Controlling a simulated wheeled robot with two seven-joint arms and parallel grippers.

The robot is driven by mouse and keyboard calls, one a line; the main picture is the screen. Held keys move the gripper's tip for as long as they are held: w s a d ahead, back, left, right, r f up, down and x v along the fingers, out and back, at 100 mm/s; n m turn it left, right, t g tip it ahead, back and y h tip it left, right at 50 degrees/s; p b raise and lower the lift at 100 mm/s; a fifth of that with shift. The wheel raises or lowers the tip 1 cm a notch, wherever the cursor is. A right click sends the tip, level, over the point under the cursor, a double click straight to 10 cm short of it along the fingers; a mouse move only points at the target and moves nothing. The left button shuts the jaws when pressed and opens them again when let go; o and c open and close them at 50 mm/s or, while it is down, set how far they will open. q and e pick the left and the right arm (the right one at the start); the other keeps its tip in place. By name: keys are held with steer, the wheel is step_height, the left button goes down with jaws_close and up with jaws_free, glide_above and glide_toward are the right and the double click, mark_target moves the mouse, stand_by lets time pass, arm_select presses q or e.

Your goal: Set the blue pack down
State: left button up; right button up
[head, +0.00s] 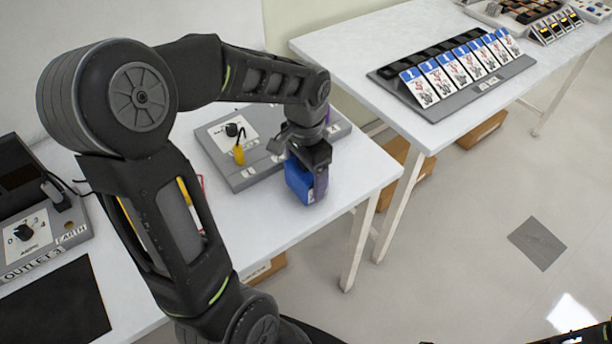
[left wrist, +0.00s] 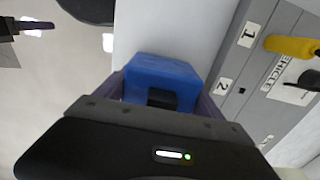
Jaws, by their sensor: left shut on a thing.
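The blue pack (head: 298,180) is in my left gripper (head: 310,176), over the right end of the white table, beside the grey panel (head: 244,180). The left wrist view shows the pack (left wrist: 162,75) between the two purple-grey fingers, with a black part on its near face. My left gripper is shut on it. I cannot tell whether its underside touches the table. A dark piece with finger-like ends, probably my right gripper (left wrist: 36,28), shows at the top left of the left wrist view, too small to read.
The grey panel carries a yellow plug (head: 239,155) and numbered spots (left wrist: 224,86). An outlets box (head: 40,235) and a black mat (head: 52,305) lie at left. A second table (head: 345,45) holds a rack (head: 460,85) of white-and-blue cards. Bare tabletop (head: 265,225) lies in front of the pack.

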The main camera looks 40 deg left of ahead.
arm_select(q)
steer(key=shift+f, duration=0.35)
steer(key=shift+f, duration=0.15)
steer(key=o, duration=1.9)
step_height(320, 180, up, 12)
steer(key=shift+r, duration=0.15)
